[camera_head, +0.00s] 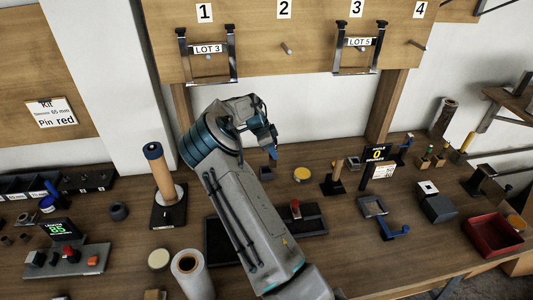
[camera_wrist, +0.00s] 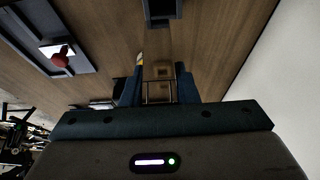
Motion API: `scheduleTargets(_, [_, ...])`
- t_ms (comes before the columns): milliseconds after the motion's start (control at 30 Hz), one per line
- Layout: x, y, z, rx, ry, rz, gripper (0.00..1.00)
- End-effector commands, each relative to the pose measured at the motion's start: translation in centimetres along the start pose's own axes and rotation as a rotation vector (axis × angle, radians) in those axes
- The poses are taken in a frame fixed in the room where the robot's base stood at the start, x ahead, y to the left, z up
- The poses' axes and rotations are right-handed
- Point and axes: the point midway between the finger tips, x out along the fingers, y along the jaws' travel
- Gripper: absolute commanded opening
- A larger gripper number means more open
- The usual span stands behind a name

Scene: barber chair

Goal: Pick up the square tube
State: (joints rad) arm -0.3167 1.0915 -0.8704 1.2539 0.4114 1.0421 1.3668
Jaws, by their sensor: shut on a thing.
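My gripper (camera_head: 270,152) is above the back part of the workbench, near the middle of the head view. In the wrist view, its two blue fingers (camera_wrist: 160,84) are shut on a small square tube (camera_wrist: 160,71), which shows as a dim brownish square outline between them. The tube is dark and small, so its length and tilt are hard to tell. In the head view my arm and fingers hide most or all of it.
A yellow disc (camera_head: 302,174), a post on a stand (camera_head: 336,179) and a small square block (camera_head: 353,163) stand to the right. A blue-topped roll (camera_head: 158,172) stands left. A pegboard (camera_head: 300,45) is behind.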

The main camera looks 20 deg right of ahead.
Motion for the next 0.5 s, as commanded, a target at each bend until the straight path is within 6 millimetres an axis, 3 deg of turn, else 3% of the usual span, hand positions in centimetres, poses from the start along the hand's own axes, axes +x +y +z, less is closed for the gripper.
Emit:
scheduleTargets(300, [-1.2,2.0,-6.1,0.005,-0.002,-0.003,0.0])
scheduleTargets(500, [-1.7,3.0,-8.8,0.002,-0.001,-0.002,0.0])
